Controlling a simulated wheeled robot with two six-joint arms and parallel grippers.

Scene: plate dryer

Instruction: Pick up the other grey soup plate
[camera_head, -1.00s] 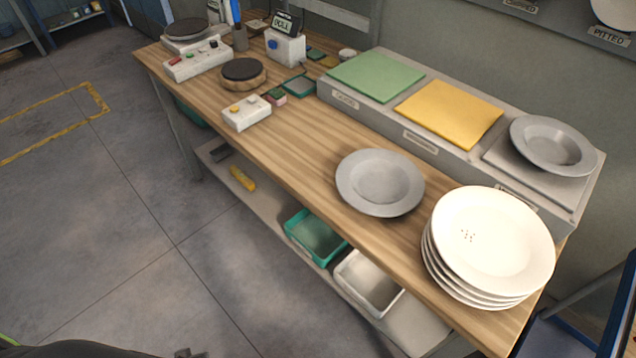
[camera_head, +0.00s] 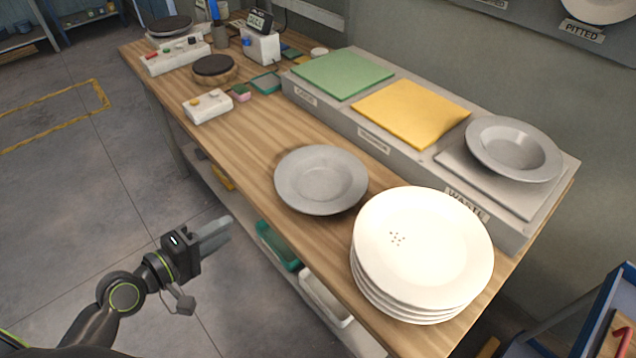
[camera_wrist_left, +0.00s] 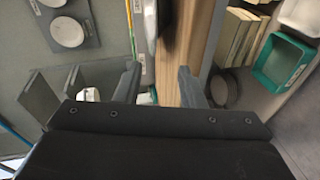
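One grey soup plate (camera_head: 321,180) lies face up on the wooden bench, left of the white plates. Another grey soup plate (camera_head: 513,148) rests on the grey pad at the right end of the raised ledge, above the WASTE label. My left gripper (camera_head: 222,232) is off the bench's front edge, left of and below the bench plate in the picture, and apart from it. In the left wrist view its two fingers (camera_wrist_left: 158,82) stand apart with nothing between them. A dark blurred shape at the top there cannot be made out. My right gripper is out of view.
A stack of white plates (camera_head: 422,250) stands at the bench's near right end. The ledge also carries a green pad (camera_head: 343,73) and a yellow pad (camera_head: 411,112). A white control box (camera_head: 208,106) sits farther left. Bins (camera_head: 277,247) stand on the shelf below.

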